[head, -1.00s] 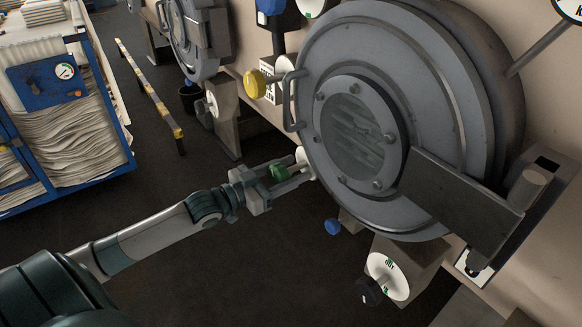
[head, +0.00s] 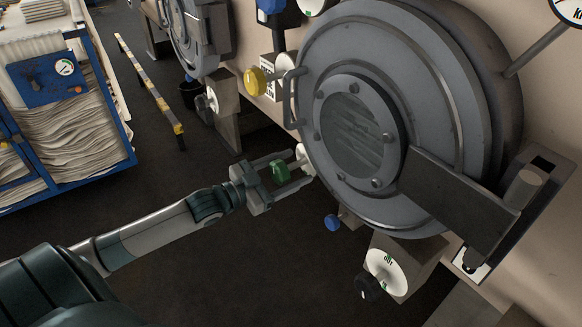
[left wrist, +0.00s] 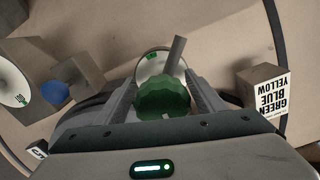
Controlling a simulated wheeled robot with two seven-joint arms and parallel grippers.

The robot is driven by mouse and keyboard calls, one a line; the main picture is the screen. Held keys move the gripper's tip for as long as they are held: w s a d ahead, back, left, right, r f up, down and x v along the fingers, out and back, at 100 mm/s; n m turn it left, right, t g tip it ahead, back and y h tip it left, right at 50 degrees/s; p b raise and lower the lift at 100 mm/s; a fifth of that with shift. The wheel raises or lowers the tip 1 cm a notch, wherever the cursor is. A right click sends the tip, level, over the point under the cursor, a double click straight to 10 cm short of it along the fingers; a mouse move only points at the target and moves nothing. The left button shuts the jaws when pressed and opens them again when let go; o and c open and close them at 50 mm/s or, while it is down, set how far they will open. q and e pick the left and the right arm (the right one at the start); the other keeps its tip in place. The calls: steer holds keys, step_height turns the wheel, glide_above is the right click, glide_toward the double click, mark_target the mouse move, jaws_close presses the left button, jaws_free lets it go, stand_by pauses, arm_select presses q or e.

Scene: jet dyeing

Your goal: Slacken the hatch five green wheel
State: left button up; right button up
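The green wheel (head: 280,173) sits low at the left edge of the big round grey hatch (head: 352,130), in front of a pale disc (head: 303,160). My left gripper (head: 291,170) reaches it from the left, with one finger on each side of the wheel. In the left wrist view the green wheel (left wrist: 163,97) lies between the two fingers (left wrist: 162,92), with a narrow gap showing on each side. The gripper looks open around it. A grey bar (left wrist: 175,55) stands out behind the wheel. My right gripper is not in view.
A yellow wheel (head: 255,81) is above and a blue knob (head: 332,223) below right. A black knob with a white dial (head: 386,271) sits lower. A sign with colour words (left wrist: 270,97) is at right in the wrist view.

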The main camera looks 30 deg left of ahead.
arm_select(q)
steer(key=shift+r, duration=0.15)
steer(key=shift+a, duration=0.1)
steer(key=shift+s, duration=0.15)
steer(key=shift+b+v, duration=0.5)
steer(key=shift+v, duration=2.7)
glide_toward(274, 176)
steer(key=shift+b+v, duration=0.35)
steer(key=shift+v, duration=0.8)
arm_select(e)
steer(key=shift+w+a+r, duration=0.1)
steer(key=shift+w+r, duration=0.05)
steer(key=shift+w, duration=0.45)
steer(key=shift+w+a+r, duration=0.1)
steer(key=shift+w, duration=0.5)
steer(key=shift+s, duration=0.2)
